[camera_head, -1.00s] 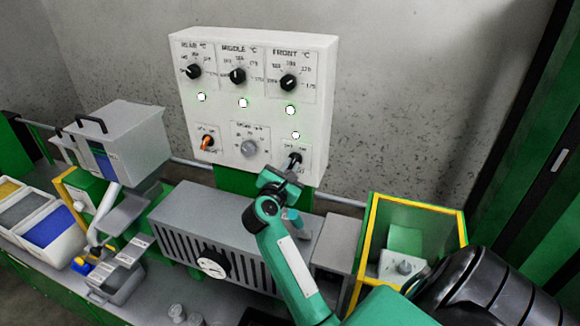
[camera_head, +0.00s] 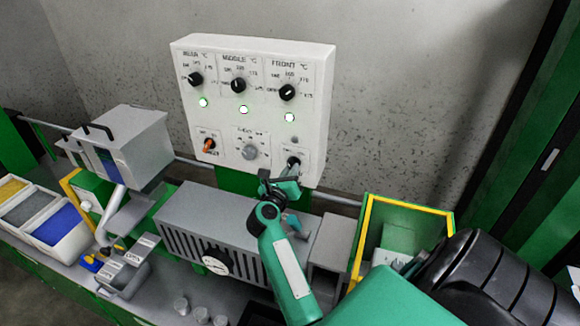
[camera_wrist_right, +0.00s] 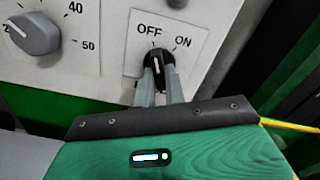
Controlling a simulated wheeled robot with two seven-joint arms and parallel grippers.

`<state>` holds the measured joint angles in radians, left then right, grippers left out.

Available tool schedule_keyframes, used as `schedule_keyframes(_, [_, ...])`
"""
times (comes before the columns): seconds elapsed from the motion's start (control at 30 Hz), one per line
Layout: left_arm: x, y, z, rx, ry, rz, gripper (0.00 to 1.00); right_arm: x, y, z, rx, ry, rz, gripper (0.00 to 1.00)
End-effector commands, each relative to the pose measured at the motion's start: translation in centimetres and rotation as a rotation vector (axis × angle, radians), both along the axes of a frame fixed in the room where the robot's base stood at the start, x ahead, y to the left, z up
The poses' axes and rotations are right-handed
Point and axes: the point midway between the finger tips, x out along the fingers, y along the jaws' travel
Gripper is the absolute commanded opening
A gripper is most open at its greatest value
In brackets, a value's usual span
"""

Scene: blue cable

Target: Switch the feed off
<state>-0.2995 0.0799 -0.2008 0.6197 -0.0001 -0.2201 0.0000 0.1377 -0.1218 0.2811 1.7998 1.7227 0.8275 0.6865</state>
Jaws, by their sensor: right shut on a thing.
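The feed switch (camera_head: 293,161) is a small black knob at the lower right of the white control panel (camera_head: 325,110). In the right wrist view the knob (camera_wrist_right: 158,62) sits under OFF and ON labels, and its white mark points up toward OFF. The fingers of my right gripper (camera_wrist_right: 160,84) are shut on the knob, one on each side. In the head view my right gripper (camera_head: 290,171) reaches up to the switch from below. The lamp (camera_head: 294,139) above the switch is dark grey. My left gripper is not in view.
Three black temperature knobs, each with a lit green lamp, run along the panel's top. A grey dial (camera_head: 250,151) and an orange switch (camera_head: 209,145) are left of the feed switch. The vented grey barrel housing (camera_head: 225,230) lies below. A yellow-edged green box (camera_head: 405,215) stands right.

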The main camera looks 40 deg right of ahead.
Motion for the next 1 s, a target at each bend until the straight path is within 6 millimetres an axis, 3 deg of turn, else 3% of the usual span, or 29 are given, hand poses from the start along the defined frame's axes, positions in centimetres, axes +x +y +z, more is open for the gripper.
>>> schedule_keyframes(0.2, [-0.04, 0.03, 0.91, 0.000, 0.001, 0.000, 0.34, -0.03, -0.03, 0.10, -0.034, 0.068, 0.000, 0.00])
schedule_keyframes(0.77, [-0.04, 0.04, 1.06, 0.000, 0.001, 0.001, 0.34, -0.05, -0.05, -0.01, -0.049, 0.094, 0.000, 0.00])
schedule_keyframes(0.8, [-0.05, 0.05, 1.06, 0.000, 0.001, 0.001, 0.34, -0.05, -0.05, -0.01, -0.049, 0.094, 0.000, 0.18])
schedule_keyframes(0.87, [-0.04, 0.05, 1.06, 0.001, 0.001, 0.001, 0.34, -0.05, -0.05, -0.01, -0.048, 0.093, 0.000, 0.30])
schedule_keyframes(0.9, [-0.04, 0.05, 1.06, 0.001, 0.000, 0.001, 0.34, -0.05, -0.05, -0.01, -0.048, 0.093, 0.000, 0.34])
schedule_keyframes(1.0, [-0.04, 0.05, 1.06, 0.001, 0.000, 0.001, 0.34, -0.05, -0.04, 0.00, -0.048, 0.092, 0.000, 0.34])
